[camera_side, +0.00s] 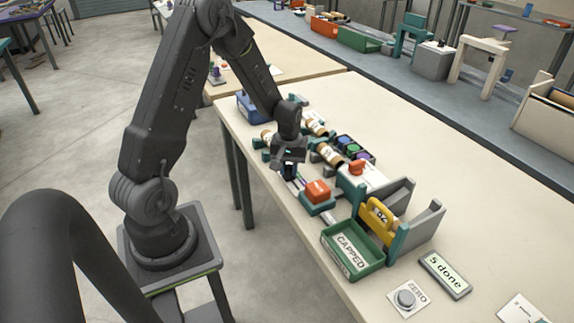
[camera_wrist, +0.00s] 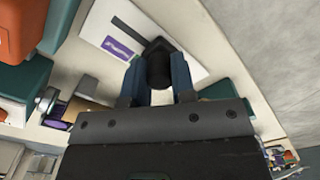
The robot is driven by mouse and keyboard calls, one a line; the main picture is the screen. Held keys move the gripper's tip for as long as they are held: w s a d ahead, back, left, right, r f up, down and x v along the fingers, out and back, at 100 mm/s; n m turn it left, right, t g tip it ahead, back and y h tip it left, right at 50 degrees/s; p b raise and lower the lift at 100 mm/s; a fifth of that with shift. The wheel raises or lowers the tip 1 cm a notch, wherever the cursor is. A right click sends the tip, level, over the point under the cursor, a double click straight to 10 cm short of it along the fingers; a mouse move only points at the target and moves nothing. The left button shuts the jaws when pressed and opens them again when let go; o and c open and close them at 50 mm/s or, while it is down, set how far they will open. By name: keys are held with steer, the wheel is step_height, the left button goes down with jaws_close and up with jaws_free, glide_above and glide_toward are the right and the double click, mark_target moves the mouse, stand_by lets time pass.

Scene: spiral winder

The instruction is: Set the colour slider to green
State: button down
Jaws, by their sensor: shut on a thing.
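The colour slider shows in the wrist view as a white plate (camera_wrist: 100,22) with a dark slot (camera_wrist: 129,31) and a purple patch (camera_wrist: 118,48) beside it. Its black knob (camera_wrist: 158,60) stands between the two blue-grey fingers of my gripper (camera_wrist: 157,75), which is shut on it. In the side view my gripper (camera_side: 289,175) points down at the table's near edge, left of the orange-red block on a teal base (camera_side: 317,193). There the gripper hides most of the slider. I see no green mark on the visible part of the plate.
A green tray labelled CAPPED (camera_side: 352,250), a yellow handle (camera_side: 379,217) in a teal and grey frame, a "5 done" display (camera_side: 445,274) and a ZERO button (camera_side: 405,298) stand to the right. A black box with coloured discs (camera_side: 352,148) is behind. The right tabletop is mostly clear.

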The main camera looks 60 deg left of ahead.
mark_target(289, 166)
steer(key=c, duration=0.9)
jaws_free()
steer(key=shift+c, duration=0.2)
step_height(289, 166, up, 14)
steer(key=shift+f, duration=0.1)
steer(key=s+d+r+m+t, duration=0.3)
steer(key=s+d+r+m, duration=0.25)
steer(key=d+r, duration=0.5)
steer(key=s+d+r+m+t, duration=0.1)
steer(key=s+d+m+t, duration=0.1)
steer(key=s+d+m, duration=0.3)
steer(key=s+d, duration=0.4)
steer(key=s, duration=0.1)
steer(key=shift+t, duration=0.3)
